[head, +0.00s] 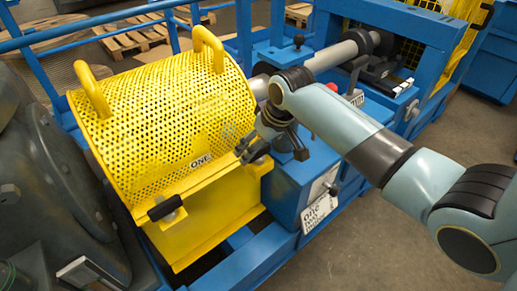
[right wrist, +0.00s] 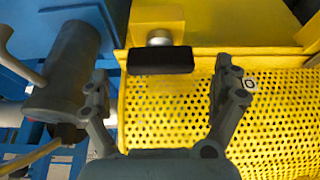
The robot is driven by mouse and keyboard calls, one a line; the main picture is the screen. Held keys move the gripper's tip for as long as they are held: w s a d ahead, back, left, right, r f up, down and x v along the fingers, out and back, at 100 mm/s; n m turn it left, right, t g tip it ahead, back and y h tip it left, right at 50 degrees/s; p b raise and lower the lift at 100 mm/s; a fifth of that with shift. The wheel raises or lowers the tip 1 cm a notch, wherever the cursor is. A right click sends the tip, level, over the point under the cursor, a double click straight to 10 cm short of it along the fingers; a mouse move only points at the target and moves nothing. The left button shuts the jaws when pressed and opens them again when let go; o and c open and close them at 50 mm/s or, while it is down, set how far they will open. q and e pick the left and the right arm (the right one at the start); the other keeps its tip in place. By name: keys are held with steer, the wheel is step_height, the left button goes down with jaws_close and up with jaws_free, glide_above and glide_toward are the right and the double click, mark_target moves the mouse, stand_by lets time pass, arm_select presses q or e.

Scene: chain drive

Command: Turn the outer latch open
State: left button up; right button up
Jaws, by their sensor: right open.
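The yellow perforated guard (head: 165,110) sits on a yellow base with two black-handled latches along its near side. One latch (head: 163,208) shows at the left end in the head view. The other latch (right wrist: 160,60) shows in the right wrist view, lying along the guard's edge below a silver pivot; in the head view my gripper hides it. I cannot tell which is called outer. My right gripper (head: 252,149) is at the guard's right end. In the right wrist view the gripper (right wrist: 165,80) is open, with the latch between and beyond its fingers, apparently untouched. My left gripper is out of view.
A grey cylinder (right wrist: 72,65) is close beside one finger in the right wrist view. A blue box (head: 300,180) stands below my right gripper. Yellow loop handles (head: 208,45) rise from the guard. A dark grey machine housing (head: 50,170) is at the left.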

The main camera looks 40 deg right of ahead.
steer(key=shift+x, duration=1.1)
steer(key=shift+f, duration=0.15)
steer(key=c, duration=1.1)
steer(key=shift+c, duration=0.2)
